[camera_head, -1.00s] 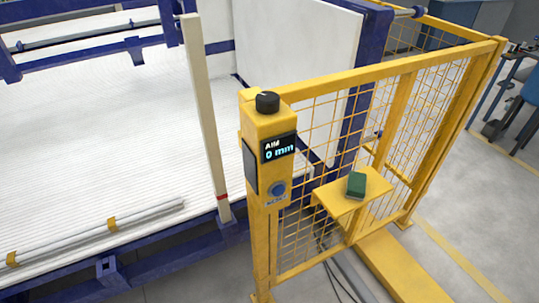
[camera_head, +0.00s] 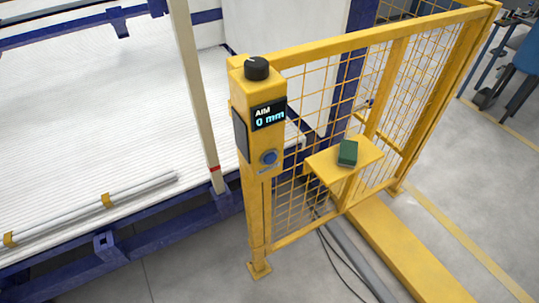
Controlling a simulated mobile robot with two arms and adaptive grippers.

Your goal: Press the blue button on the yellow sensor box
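The yellow sensor box (camera_head: 258,122) stands upright on top of a yellow post at the near corner of a mesh fence. The blue round button (camera_head: 268,157) is on its front face, below a dark display (camera_head: 269,114) that reads "AIM 0 mm". A black knob (camera_head: 256,68) sits on top of the box. Nothing touches or covers the button. Neither of my grippers shows in the head view.
A yellow mesh fence (camera_head: 398,105) runs back to the right. A yellow shelf (camera_head: 327,165) on it carries a dark green block (camera_head: 348,152). A white ribbed bed in a blue frame (camera_head: 150,243) with pipes (camera_head: 90,210) fills the left. Floor in front is clear, with cables near the post.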

